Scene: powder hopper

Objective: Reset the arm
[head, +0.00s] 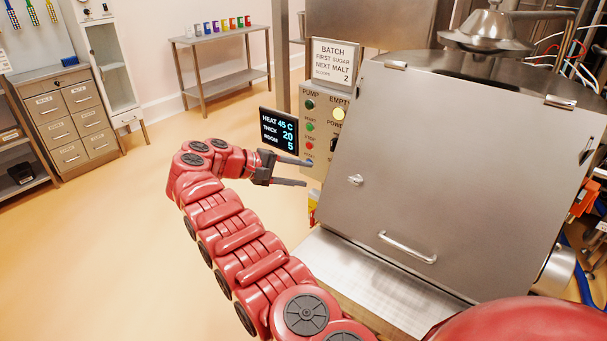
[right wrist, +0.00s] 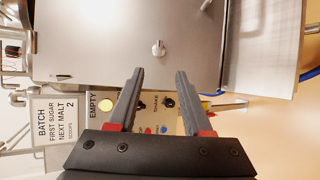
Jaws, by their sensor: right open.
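My right gripper (head: 308,173) is at the end of the red arm, near the middle of the head view. It is open and empty, in front of the control panel (head: 322,150) and left of the steel hopper cabinet (head: 450,170). In the right wrist view the two dark fingers (right wrist: 160,72) are spread apart, with nothing between them. Past them are the panel's knobs and the cabinet's door with a small latch (right wrist: 158,48). My left gripper is not in view.
A small display (head: 279,132) reads HEAT 45 C, THICK 20, ROOM 5. A batch sign (head: 334,63) stands above the panel. A perforated steel shelf (head: 360,280) lies below the cabinet door. Drawers (head: 72,118) and a side table (head: 222,38) stand far back. The floor at left is clear.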

